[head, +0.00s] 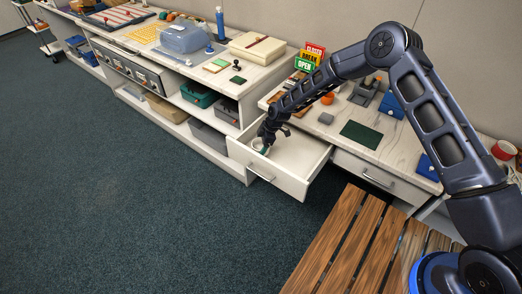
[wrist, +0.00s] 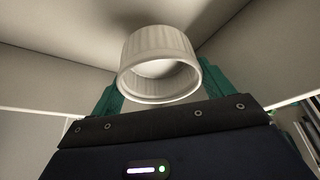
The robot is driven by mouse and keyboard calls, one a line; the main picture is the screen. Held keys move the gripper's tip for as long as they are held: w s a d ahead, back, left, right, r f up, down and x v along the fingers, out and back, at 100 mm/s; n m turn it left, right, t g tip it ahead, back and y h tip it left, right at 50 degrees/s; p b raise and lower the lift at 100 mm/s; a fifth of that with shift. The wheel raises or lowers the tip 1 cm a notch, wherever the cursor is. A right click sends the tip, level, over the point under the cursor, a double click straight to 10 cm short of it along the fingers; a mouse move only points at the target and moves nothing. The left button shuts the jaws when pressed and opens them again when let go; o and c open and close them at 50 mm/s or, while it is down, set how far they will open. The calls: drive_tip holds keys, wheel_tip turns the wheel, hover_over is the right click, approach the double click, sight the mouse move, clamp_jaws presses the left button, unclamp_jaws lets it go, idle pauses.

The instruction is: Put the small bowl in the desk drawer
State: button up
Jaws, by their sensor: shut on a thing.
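The small bowl (wrist: 160,62) is white and ribbed. In the wrist view it sits between the green fingers of my gripper (wrist: 158,82), which is shut on it. In the head view my gripper (head: 264,148) points down into the open desk drawer (head: 297,172), near its far left corner. A small pale part of the bowl (head: 257,143) shows beside the fingers; the rest is hidden. Pale drawer walls surround the bowl in the wrist view. I cannot tell whether the bowl touches the drawer floor.
The desk top (head: 350,115) above the drawer holds a dark green mat (head: 361,134), an orange item and blue boxes. A closed drawer (head: 365,172) is to the right. A slatted wooden bench (head: 345,240) stands in front.

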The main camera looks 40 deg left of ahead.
drive_tip(key=shift+f, duration=1.8)
drive_tip(key=shift+f, duration=0.2)
drive_tip(key=o, duration=1.1)
drive_tip(key=shift+c, duration=0.2)
drive_tip(key=shift+r, duration=0.1)
drive_tip(key=v, duration=1.2)
drive_tip(key=shift+r, duration=0.1)
